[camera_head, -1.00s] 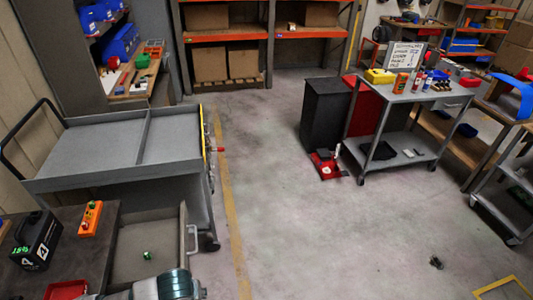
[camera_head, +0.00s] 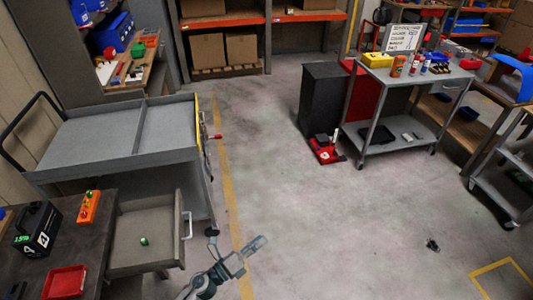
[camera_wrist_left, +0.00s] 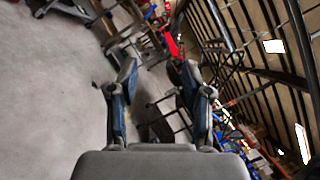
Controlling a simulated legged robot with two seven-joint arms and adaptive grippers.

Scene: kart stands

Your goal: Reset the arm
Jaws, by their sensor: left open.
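My left gripper (camera_head: 262,243) is in the lower middle of the head view, over the floor to the right of the open drawer (camera_head: 160,205). Its arm comes in from the bottom edge. In the left wrist view the two fingers of the left gripper (camera_wrist_left: 160,75) stand apart with nothing between them. A small green object (camera_head: 143,241) lies in the drawer, apart from the gripper. My right gripper is in neither view.
A dark workbench (camera_head: 90,225) at lower left bears a black box (camera_head: 38,230), an orange control box (camera_head: 89,207) and a red tray (camera_head: 64,282). A grey cart (camera_head: 95,135) stands behind it. Another cart (camera_head: 410,75) stands at right.

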